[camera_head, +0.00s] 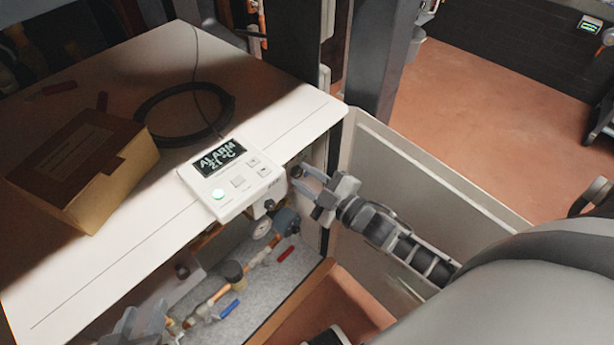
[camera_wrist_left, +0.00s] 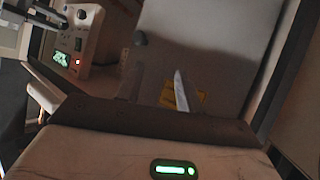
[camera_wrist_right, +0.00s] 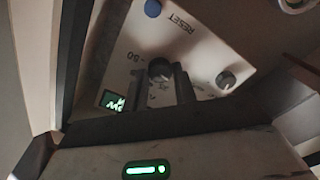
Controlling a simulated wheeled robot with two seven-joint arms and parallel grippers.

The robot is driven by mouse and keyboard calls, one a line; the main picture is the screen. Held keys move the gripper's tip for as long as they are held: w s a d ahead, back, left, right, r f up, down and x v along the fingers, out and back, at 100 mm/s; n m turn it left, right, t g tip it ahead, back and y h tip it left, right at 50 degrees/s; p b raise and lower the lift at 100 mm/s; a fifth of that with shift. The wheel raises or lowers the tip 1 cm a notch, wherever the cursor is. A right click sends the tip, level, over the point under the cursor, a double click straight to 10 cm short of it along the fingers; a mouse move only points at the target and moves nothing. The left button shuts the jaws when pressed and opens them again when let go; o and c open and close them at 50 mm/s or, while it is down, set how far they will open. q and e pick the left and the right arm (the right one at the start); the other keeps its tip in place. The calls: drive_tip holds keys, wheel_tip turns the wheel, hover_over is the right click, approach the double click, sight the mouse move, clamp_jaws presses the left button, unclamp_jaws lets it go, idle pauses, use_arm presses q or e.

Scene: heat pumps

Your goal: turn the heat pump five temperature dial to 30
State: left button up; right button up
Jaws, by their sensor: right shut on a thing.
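A white control box (camera_head: 232,178) on the near edge of the white worktop has a display reading "ALARM 21 °C" and a lit green button. In the right wrist view, a panel marked "RESET" and "80" carries a dark round dial (camera_wrist_right: 159,69), with a second knob (camera_wrist_right: 227,80) to its right. My right gripper (camera_wrist_right: 162,84) is shut on the dark dial; in the head view it reaches the box's right side (camera_head: 303,181). My left gripper (camera_wrist_left: 158,82) is open and empty in front of a pale panel. The dial's exact setting is not readable.
A cardboard box (camera_head: 85,160) and a coiled black cable (camera_head: 183,112) lie on the worktop (camera_head: 250,92). Below are copper pipes with a blue-handled valve (camera_head: 229,308). An open pale door (camera_head: 425,190) stands behind my right arm. A green display (camera_wrist_left: 62,58) shows in the left wrist view.

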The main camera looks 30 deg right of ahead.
use_arm(q)
drive_tip(key=shift+w+r, duration=0.1)
use_arm(e)
drive_tip(key=shift+n, duration=0.3)
drive_tip(key=o, duration=1)
drive_tip(key=shift+c, duration=0.2)
use_arm(q)
drive_tip(key=shift+r+p, duration=0.2)
drive_tip(key=shift+p, duration=0.35)
use_arm(e)
drive_tip(key=v, duration=1.6)
use_arm(q)
drive_tip(key=shift+w+r, duration=0.1)
drive_tip(key=shift+r, duration=0.05)
